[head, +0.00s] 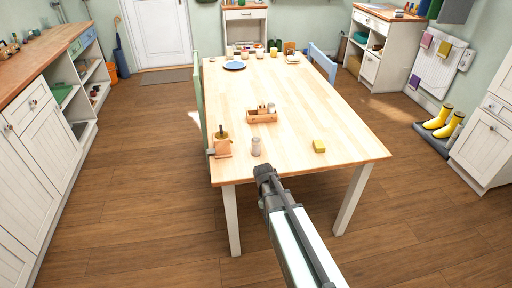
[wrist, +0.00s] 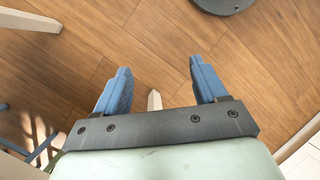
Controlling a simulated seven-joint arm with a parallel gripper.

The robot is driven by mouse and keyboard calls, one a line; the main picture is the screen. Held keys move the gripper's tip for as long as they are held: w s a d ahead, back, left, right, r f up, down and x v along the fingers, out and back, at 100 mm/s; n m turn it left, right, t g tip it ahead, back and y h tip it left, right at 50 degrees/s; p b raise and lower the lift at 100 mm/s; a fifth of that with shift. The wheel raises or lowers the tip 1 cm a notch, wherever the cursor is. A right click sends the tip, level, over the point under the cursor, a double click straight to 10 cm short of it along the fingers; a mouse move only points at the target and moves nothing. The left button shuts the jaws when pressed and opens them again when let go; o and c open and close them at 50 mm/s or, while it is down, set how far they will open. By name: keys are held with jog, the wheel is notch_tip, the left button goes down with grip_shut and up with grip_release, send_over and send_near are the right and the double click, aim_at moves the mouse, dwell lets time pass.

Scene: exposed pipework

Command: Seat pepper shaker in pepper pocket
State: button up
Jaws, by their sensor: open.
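A small grey-white shaker (head: 256,147) stands upright on the table near its front edge; I take it to be the pepper shaker, but no label is readable. A wooden caddy (head: 262,117) sits farther back, with a few small containers in it; its pockets are too small to tell apart. My gripper (head: 265,172) is just in front of the table's near edge, close to the shaker but apart from it. In the wrist view my gripper (wrist: 158,68) has its blue fingers spread and empty, over floor. Neither shaker nor caddy shows there.
On the table (head: 300,105), a wooden holder (head: 221,147) stands left of the shaker and a yellow sponge (head: 319,146) lies to the right. Chairs flank the table. The middle right tabletop is clear.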

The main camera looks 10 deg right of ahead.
jog(key=w+r+n+t, duration=0.1)
jog(key=w+r+n, duration=0.1)
jog(key=w+r, duration=0.45)
jog(key=w+r+n, duration=0.1)
jog(key=w+r, duration=0.2)
jog(key=r, duration=0.6)
notch_tip(320, 180, up, 15)
jog(key=n+t+y, duration=0.2)
jog(key=t, duration=0.1)
send_over(257, 138)
jog(key=f, duration=0.8)
jog(key=shift+s+a, duration=0.1)
jog(key=shift+s, duration=0.2)
jog(key=shift+w+f, duration=0.2)
jog(key=shift+f, duration=2.55)
jog(key=c, duration=1.2)
jog(key=shift+o, duration=0.2)
jog(key=shift+r, duration=0.1)
